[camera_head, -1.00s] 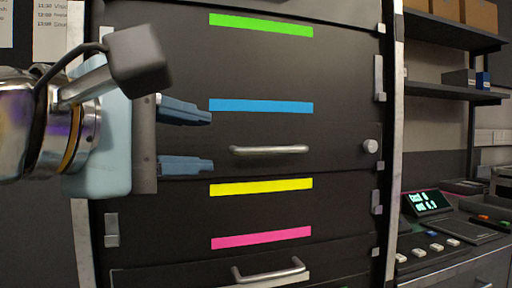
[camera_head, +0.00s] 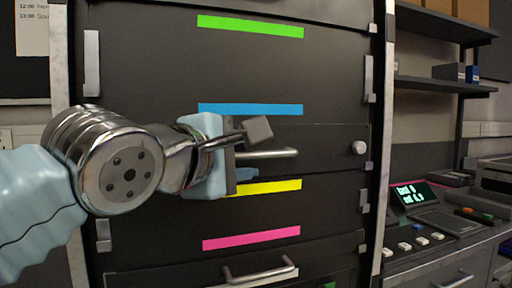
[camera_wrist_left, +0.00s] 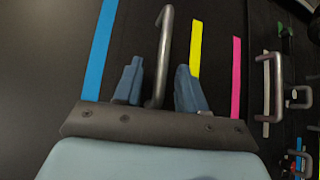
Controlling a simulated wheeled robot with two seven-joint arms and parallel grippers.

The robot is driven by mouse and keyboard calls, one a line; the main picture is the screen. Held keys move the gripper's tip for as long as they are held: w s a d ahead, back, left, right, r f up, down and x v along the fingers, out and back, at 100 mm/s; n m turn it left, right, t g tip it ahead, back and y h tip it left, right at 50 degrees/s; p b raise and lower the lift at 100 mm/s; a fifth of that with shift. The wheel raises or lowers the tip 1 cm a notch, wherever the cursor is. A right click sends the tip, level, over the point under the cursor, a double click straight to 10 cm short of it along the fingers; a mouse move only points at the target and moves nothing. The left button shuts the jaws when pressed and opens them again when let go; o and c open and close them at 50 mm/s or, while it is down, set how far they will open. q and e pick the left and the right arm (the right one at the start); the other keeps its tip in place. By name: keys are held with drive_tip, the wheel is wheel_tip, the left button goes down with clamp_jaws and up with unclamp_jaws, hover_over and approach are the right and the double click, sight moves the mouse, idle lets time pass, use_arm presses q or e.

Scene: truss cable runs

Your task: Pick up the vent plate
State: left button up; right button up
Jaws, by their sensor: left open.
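I see nothing that I can surely tell as the vent plate. The dark rack front (camera_head: 330,75) carries flat panels, one with a silver bar handle (camera_head: 280,153) between the blue and yellow strips. My left gripper (camera_head: 242,160) is at the left end of this handle, its upper finger largely hidden by its camera. In the left wrist view the gripper (camera_wrist_left: 160,85) is open, with one blue finger on each side of the handle (camera_wrist_left: 164,45). A gap shows on the side of the right finger. My right gripper is not in view.
A lower drawer handle (camera_head: 262,273) sticks out below the pink strip (camera_head: 250,238). A round knob (camera_head: 359,147) is to the right of the handle. A bench with a lit display (camera_head: 414,194) stands at the right, under shelves (camera_head: 440,87).

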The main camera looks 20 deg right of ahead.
use_arm(q)
clamp_jaws()
drive_tip(key=shift+a+r, duration=0.1)
idle(0.3)
drive_tip(key=shift+s+a+r, duration=0.15)
drive_tip(key=shift+r, duration=0.1)
drive_tip(key=s+a+r+p, duration=0.1)
drive_tip(key=s+a+r, duration=0.8)
drive_tip(key=shift+s+a+r, duration=0.15)
drive_tip(key=shift+s+a, duration=0.05)
drive_tip(key=shift+a, duration=0.15)
drive_tip(key=shift+s, duration=0.1)
drive_tip(key=s, duration=0.7)
idle(0.8)
drive_tip(key=shift+w+d, duration=0.1)
idle(0.3)
